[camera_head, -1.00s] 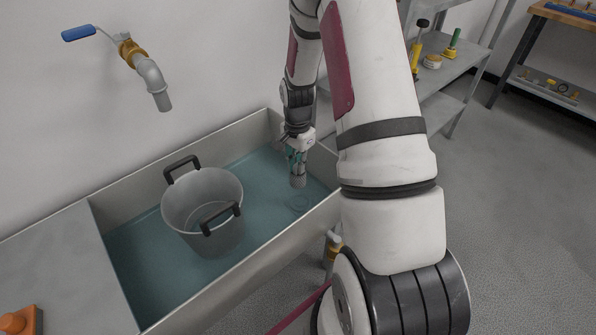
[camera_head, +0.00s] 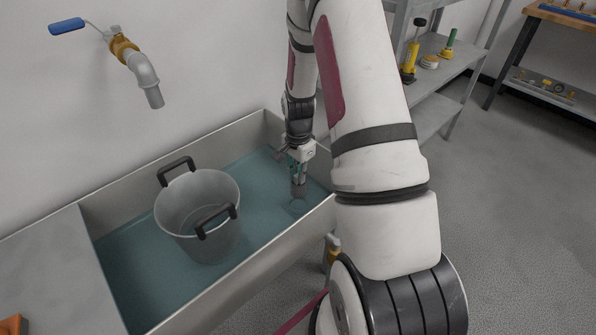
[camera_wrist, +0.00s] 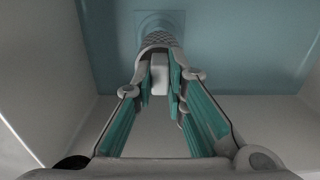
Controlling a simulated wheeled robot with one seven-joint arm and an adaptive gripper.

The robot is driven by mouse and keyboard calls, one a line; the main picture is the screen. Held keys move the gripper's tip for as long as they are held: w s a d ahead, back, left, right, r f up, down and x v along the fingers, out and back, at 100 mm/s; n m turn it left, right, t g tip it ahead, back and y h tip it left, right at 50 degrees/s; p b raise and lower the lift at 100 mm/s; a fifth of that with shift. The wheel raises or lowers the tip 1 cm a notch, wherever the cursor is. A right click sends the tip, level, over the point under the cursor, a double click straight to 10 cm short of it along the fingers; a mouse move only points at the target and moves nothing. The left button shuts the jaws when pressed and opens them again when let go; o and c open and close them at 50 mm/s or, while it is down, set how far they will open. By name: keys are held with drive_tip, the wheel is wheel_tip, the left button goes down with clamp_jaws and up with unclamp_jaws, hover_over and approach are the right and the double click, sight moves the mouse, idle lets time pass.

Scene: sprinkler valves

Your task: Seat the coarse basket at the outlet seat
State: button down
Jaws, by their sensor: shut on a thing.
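The coarse basket (camera_head: 299,190) is a small grey mesh cylinder, held upright below my gripper (camera_head: 298,171) at the right end of the sink. In the wrist view the basket (camera_wrist: 158,41) sticks out beyond the green-padded fingers of my gripper (camera_wrist: 160,85), which are shut on it. The outlet seat (camera_wrist: 160,18) shows as a square with a round ring on the sink floor, just beyond the basket. In the head view the basket's lower end is at or in the water over the seat; I cannot tell whether they touch.
A grey bucket (camera_head: 185,206) with black handles stands in the water of the metal sink (camera_head: 236,258), left of my gripper. A tap (camera_head: 146,77) with a blue lever is on the wall. Shelves (camera_head: 441,108) stand at the right.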

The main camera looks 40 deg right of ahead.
sight(299, 188)
drive_tip(key=shift+f+b, duration=1.25)
drive_tip(key=shift+f, duration=0.9)
drive_tip(key=shift+f+b, duration=0.85)
drive_tip(key=shift+f, duration=0.3)
drive_tip(key=c, duration=1.5)
unclamp_jaws()
drive_tip(key=shift+c, duration=0.2)
drive_tip(key=shift+r, duration=0.1)
drive_tip(key=shift+r+p, duration=2.75)
drive_tip(key=shift+r, duration=1.2)
